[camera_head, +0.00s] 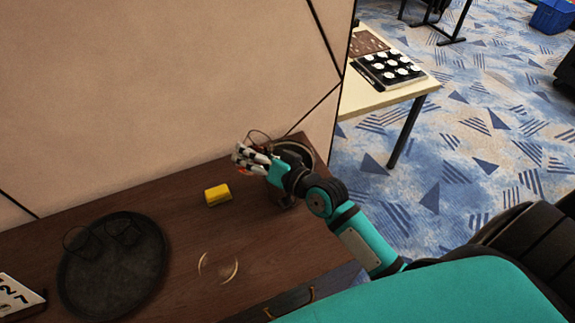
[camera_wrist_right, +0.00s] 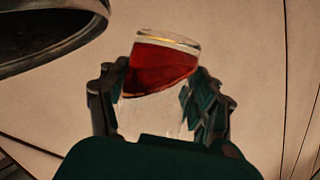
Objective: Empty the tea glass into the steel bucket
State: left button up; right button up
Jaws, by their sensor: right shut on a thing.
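My right gripper (camera_head: 254,160) is shut on the tea glass, near the back right of the dark wooden top. In the right wrist view the clear glass (camera_wrist_right: 148,106) sits between the fingers (camera_wrist_right: 155,95), with red tea (camera_wrist_right: 160,66) in it. The tea's edge runs at a slant across the glass. The steel bucket (camera_head: 308,151) stands at the right end of the top, partly hidden behind my right gripper and wrist. Its dark rim also shows in the right wrist view (camera_wrist_right: 60,48), apart from the glass in the picture. My left gripper is not in view.
A yellow block (camera_head: 217,194) lies left of my right gripper. A dark round tray (camera_head: 112,275) with thin-framed glasses lies at left, beside a number card (camera_head: 18,297). A pale ring-shaped mark (camera_head: 218,267) shows at front. The wall panel (camera_head: 170,90) rises close behind.

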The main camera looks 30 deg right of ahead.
jog(key=b, duration=0.2)
jog(key=f+m+b, duration=0.1)
jog(key=b, duration=0.1)
jog(key=shift+d+f+t, duration=0.15)
jog(key=shift+d+t, duration=0.1)
jog(key=shift+t, duration=0.05)
jog(key=shift+r+m+y, duration=0.5)
jog(key=shift+m, duration=0.1)
jog(key=shift+r+m+t+b, duration=0.25)
jog(key=shift+m+t+b, duration=0.05)
jog(key=shift+b, duration=0.3)
jog(key=shift+f+m+b, duration=0.2)
jog(key=shift+m+b, duration=0.3)
jog(key=shift+b, duration=0.5)
jog(key=shift+f+m+t+b, duration=0.1)
jog(key=shift+m+t+b, duration=0.25)
jog(key=shift+b, duration=0.25)
jog(key=shift+d+r+m+t+y+b, duration=0.15)
jog(key=shift+r+m+t+y+b, duration=0.15)
jog(key=shift+r+m+b, duration=0.25)
jog(key=shift+f, duration=0.15)
jog(key=shift+d+b, duration=0.15)
jog(key=shift+b, duration=0.15)
